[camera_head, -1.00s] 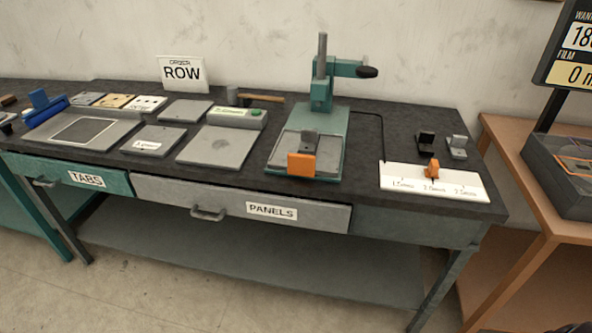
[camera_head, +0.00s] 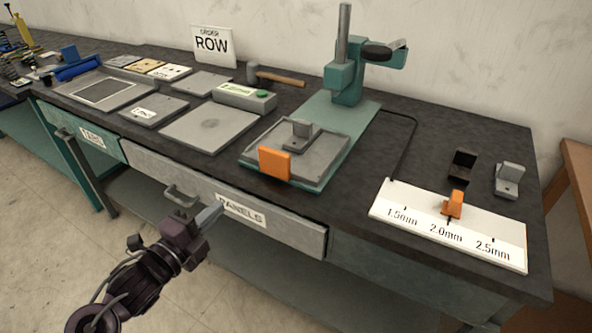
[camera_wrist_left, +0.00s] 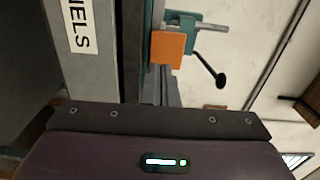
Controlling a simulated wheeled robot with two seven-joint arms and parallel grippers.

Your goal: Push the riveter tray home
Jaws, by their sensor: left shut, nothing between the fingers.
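The riveter (camera_head: 345,80) stands at the back of the bench on a teal base (camera_head: 350,115). Its grey tray (camera_head: 322,162) lies at the front of that base, near the bench's front edge. The tray has an orange front plate (camera_head: 274,162) and carries a small grey bracket (camera_head: 300,135). My left gripper (camera_head: 213,214) is shut and empty, in front of the PANELS drawer, lower than the tray and to its left, apart from it. The left wrist view shows the orange plate (camera_wrist_left: 168,47) and part of the riveter (camera_wrist_left: 205,30). My right gripper is not in view.
A thickness scale (camera_head: 447,225) with an orange slider (camera_head: 453,204) lies right of the tray. Grey plates (camera_head: 209,128), a green-topped box (camera_head: 245,97) and a hammer (camera_head: 275,77) lie to the left.

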